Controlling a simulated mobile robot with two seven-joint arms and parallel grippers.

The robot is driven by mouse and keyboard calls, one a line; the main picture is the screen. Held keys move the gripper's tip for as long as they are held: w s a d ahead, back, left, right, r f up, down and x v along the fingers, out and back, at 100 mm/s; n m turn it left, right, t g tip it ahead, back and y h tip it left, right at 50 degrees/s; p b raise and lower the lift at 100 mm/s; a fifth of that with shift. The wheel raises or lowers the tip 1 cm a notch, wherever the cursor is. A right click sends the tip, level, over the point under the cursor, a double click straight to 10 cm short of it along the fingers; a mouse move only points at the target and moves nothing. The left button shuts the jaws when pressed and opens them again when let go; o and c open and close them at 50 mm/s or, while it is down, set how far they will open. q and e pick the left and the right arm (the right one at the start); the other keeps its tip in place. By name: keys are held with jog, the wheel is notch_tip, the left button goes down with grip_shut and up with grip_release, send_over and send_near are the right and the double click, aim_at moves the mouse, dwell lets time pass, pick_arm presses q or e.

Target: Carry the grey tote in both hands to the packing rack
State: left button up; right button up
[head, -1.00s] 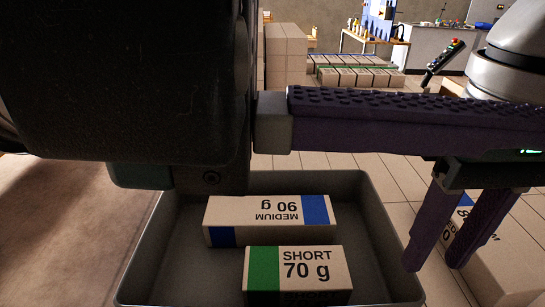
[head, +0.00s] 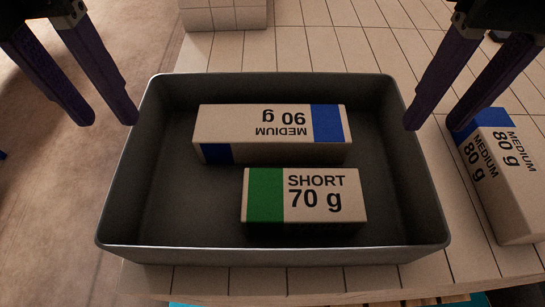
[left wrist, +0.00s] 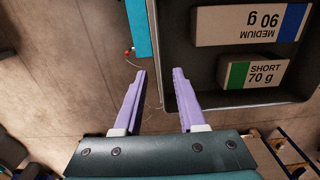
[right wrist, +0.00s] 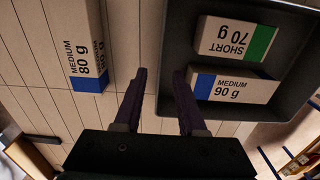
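The grey tote (head: 270,256) sits level on a slatted pale surface, its left side reaching past that surface's left edge. Inside lie a blue-ended MEDIUM 90 g ream (head: 265,120) and a green-banded SHORT 70 g ream (head: 325,195), apart. My left gripper (head: 108,122) is open and empty, fingers pointing down at the tote's left wall; it also shows in the left wrist view (left wrist: 159,72). My right gripper (head: 432,127) is open at the right wall; in the right wrist view (right wrist: 159,72) that wall's edge appears between the fingertips. I cannot tell whether either gripper touches the rim.
A blue-ended MEDIUM 80 g ream (head: 500,170) lies on the slatted surface (head: 450,270) close to the tote's right side, near my right gripper. A pale block of boxes (head: 225,14) stands behind. Bare floor (head: 60,200) lies to the left.

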aim_at(153, 175)
pick_arm(q)
notch_tip(153, 175, down, 10)
jog(key=shift+r, duration=0.25)
pick_arm(e)
notch_tip(153, 175, down, 10)
jog(key=shift+r, duration=0.25)
pick_arm(q)
grip_shut()
pick_arm(e)
grip_shut()
pick_arm(q)
jog(key=shift+r, duration=0.1)
pick_arm(e)
jog(key=shift+r, duration=0.1)
dwell(0.4)
